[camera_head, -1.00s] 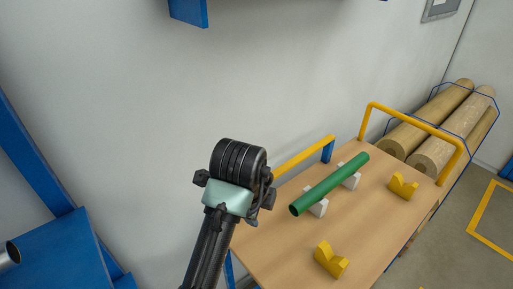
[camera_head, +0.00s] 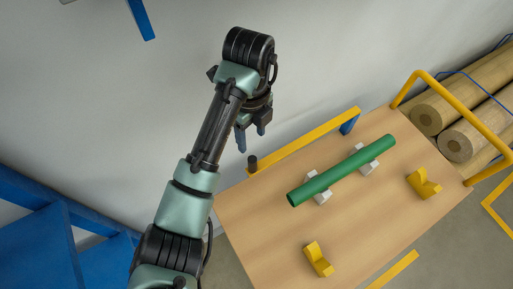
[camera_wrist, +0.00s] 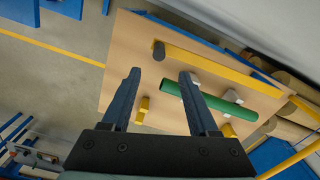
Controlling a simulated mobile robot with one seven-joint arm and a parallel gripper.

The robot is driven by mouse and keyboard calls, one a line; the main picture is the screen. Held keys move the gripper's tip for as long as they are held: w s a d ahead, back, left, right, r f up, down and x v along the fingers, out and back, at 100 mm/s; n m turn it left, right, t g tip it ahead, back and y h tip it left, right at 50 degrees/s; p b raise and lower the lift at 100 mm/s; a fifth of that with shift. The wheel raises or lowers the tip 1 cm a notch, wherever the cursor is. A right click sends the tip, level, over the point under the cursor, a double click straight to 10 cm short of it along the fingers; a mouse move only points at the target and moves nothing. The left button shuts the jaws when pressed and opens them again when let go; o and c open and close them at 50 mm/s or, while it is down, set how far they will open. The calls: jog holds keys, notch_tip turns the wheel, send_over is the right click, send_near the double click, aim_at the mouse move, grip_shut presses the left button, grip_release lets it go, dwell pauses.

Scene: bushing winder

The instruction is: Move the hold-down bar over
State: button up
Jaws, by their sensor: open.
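The green bar (camera_head: 342,171), which I take as the hold-down bar, lies across two white supports (camera_head: 318,188) on the wooden table top. Two yellow notched blocks, a near one (camera_head: 318,259) and a far one (camera_head: 423,184), stand on the table to the right of the bar, empty. My gripper (camera_head: 251,134) is open and empty, above the table's back left corner and apart from the bar. In the wrist view the open fingers (camera_wrist: 160,75) point toward the table, and the green bar (camera_wrist: 210,101) shows partly behind the right finger.
A yellow rail (camera_head: 305,140) runs along the table's back edge, with a short dark post (camera_head: 253,163) at its left end. A yellow hoop (camera_head: 440,95) stands at the far end, before brown rolls (camera_head: 470,137). The wooden table top (camera_head: 262,225) is bare at its left.

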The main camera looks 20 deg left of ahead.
aim_at(252, 159)
jog(key=f+b, duration=0.6)
jog(key=f, duration=0.4)
jog(key=shift+s, duration=0.2)
jog(key=shift+f, duration=0.95)
grip_shut()
